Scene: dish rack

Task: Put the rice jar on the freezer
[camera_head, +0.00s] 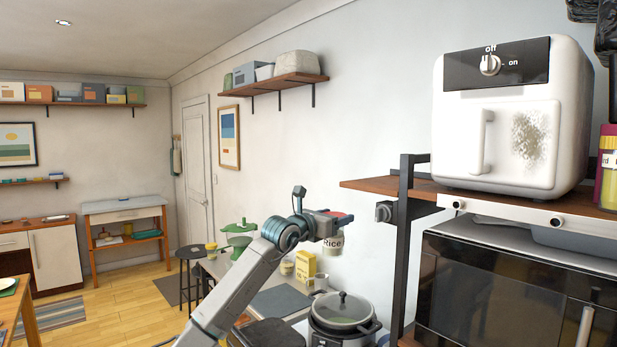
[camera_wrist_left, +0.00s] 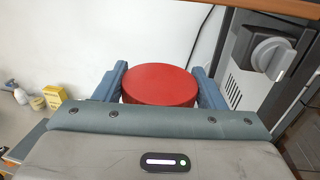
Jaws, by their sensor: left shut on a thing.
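The rice jar (camera_head: 331,246), white with a red lid and the word "Rice", is held up in the air in the head view. My left gripper (camera_head: 334,218) is shut on it near the lid. In the left wrist view the red lid (camera_wrist_left: 160,85) sits between the two blue-grey fingers, and the jar's body is mostly hidden below it. The jar appears upright and is above the counter, left of the shelf rack. I cannot make out a freezer for certain in either view. My right gripper is not in view.
A black-framed rack (camera_head: 400,245) with a wooden shelf stands right of the jar, carrying a white air fryer (camera_head: 510,118) above a dark oven (camera_head: 500,290). A cooker with a glass lid (camera_head: 342,310) and a yellow box (camera_head: 305,266) stand on the counter below.

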